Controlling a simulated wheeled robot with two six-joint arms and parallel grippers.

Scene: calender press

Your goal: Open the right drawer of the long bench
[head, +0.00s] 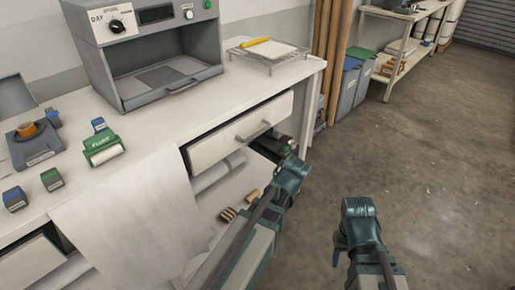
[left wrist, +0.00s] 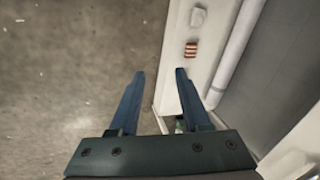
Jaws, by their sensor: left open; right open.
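My right gripper (head: 342,245) is open over the floor, right of my left arm, clear of the bench.
A white sheet (head: 135,215) hangs over the bench front, left of the drawer. A striped block (head: 228,214) and a pale roll (head: 218,172) lie on the lower shelf. Blue and green bins (head: 350,85) stand beyond the bench. The floor (head: 430,150) at right is clear.

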